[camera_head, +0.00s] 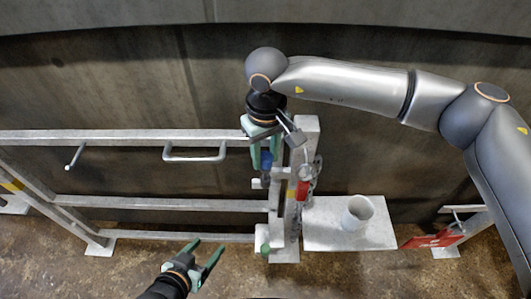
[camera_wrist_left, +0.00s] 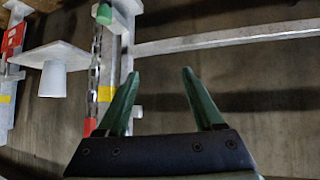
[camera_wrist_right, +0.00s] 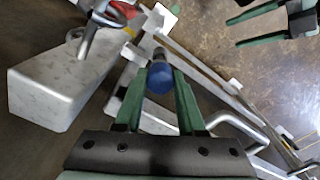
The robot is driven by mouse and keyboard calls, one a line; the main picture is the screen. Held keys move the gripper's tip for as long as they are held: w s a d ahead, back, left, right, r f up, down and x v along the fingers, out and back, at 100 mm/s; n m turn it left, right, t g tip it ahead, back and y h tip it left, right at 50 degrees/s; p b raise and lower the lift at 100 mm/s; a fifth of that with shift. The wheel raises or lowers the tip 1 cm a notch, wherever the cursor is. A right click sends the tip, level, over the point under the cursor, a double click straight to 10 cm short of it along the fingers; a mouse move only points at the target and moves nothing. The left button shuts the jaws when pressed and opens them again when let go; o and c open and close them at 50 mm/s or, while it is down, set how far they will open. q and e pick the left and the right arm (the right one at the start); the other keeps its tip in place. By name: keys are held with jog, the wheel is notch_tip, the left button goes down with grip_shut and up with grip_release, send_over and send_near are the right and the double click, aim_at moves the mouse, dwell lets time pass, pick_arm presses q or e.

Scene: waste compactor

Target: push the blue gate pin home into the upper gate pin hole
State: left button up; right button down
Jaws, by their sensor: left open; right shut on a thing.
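The blue gate pin (camera_head: 266,160) is between the fingers of my right gripper (camera_head: 265,158), which is shut on it beside the gate post (camera_head: 297,215). In the right wrist view the pin's round blue end (camera_wrist_right: 160,77) shows between the fingertips (camera_wrist_right: 161,72). A small bracket (camera_head: 258,183) is just below the pin in the head view. The upper gate pin hole itself is not visible, and I cannot tell how deep the pin sits. My left gripper (camera_head: 209,252) is open and empty, low in front of the gate; its fingers (camera_wrist_left: 157,72) also show in the left wrist view.
A green piece (camera_head: 264,240) sits at the lower bracket. A chain with a red tag (camera_head: 302,190) hangs on the post. A white cup (camera_head: 357,212) stands on a pale plate (camera_head: 335,240) to the right. Gate rails (camera_head: 160,204) run left; a red sign (camera_head: 433,239) is at right.

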pick_arm(q)
jog(key=shift+w+r, duration=0.45)
jog(key=shift+w, duration=0.15)
pick_arm(e)
jog(key=shift+f, duration=0.15)
pick_arm(q)
jog(key=shift+w+a+r+t+h+b, duration=0.1)
jog(key=shift+w+r+t+h+b, duration=0.1)
jog(key=shift+w+r+t, duration=0.35)
jog(key=shift+w+r+t+h+b, duration=0.1)
jog(key=shift+w+r+t+b, duration=0.1)
jog(key=shift+w+r+t, duration=0.3)
pick_arm(e)
jog(key=shift+f, duration=0.3)
pick_arm(q)
jog(key=shift+r, duration=0.5)
pick_arm(e)
jog(key=shift+f, duration=0.1)
pick_arm(q)
jog(key=shift+w+r+t, duration=0.35)
jog(key=shift+r, duration=0.2)
pick_arm(e)
jog(key=shift+f, duration=0.1)
pick_arm(q)
jog(key=shift+w+r+m+t+b, duration=0.3)
jog(key=shift+w+r+m+b, duration=0.1)
jog(key=shift+r, duration=0.3)
pick_arm(e)
jog(key=shift+f, duration=0.2)
